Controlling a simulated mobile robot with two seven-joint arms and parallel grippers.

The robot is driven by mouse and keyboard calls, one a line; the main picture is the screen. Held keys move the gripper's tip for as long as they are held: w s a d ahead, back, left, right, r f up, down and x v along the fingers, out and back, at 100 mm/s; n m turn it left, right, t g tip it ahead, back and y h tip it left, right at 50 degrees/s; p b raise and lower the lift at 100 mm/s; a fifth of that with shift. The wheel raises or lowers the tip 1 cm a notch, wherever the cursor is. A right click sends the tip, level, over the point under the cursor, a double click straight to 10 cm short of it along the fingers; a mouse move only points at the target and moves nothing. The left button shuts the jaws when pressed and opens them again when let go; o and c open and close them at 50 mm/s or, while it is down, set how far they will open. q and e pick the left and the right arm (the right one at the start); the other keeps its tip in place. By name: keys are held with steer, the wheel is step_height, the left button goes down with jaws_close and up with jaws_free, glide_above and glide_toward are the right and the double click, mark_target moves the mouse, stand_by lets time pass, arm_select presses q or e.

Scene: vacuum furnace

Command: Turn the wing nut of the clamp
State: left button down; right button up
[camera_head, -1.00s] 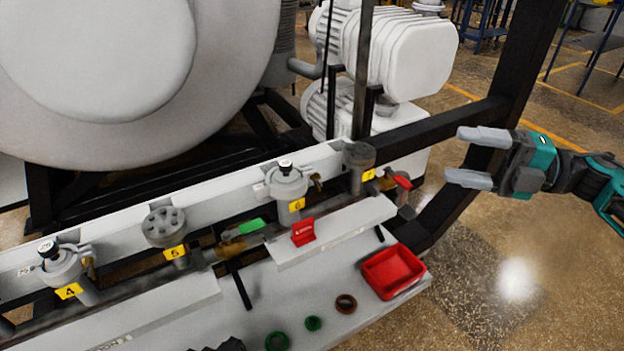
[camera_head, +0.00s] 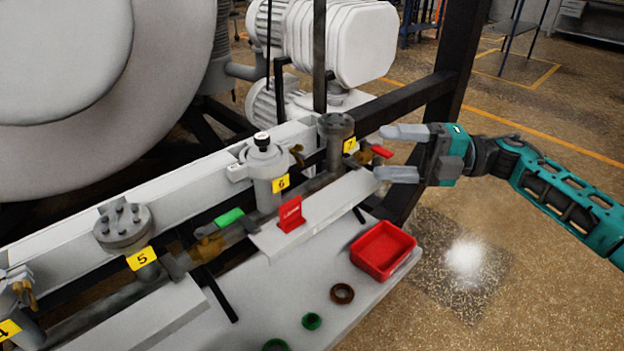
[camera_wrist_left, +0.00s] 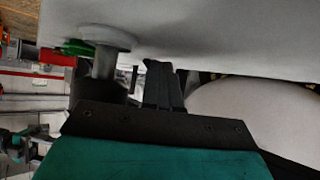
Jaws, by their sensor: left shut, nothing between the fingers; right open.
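At the yellow 6 tag, a grey clamp (camera_head: 262,158) sits around the top of a port, with a brass wing nut (camera_head: 297,155) on its right side. Another clamp at the left edge, by the 4 tag, has a brass wing nut (camera_head: 22,290) and is partly cut off. My right gripper (camera_head: 388,153) is open and empty, right of port 7, its fingers pointing left near a red-handled valve (camera_head: 380,151). My left gripper (camera_wrist_left: 162,84) shows only in the left wrist view, its dark fingers shut and empty beside a grey flanged post (camera_wrist_left: 104,60).
A bolted flange (camera_head: 122,222) stands at the 5 tag. A red sign (camera_head: 290,214), a red tray (camera_head: 383,249), a brown ring (camera_head: 342,293) and green rings (camera_head: 312,321) are on the white bench. A dark frame post (camera_head: 455,60) rises behind my right gripper. Floor at right is free.

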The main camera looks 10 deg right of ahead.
mark_target(303, 155)
arm_select(q)
steer(key=shift+w, duration=0.25)
steer(key=shift+s+a+p, duration=0.3)
steer(key=shift+a+p, duration=0.15)
steer(key=shift+p, duration=0.05)
arm_select(e)
steer(key=a, duration=0.4)
steer(key=w+a, duration=0.1)
steer(key=a, duration=0.3)
steer(key=w+a, duration=0.1)
steer(key=a, duration=0.3)
steer(key=shift+a+f, duration=0.25)
steer(key=shift+a, duration=0.15)
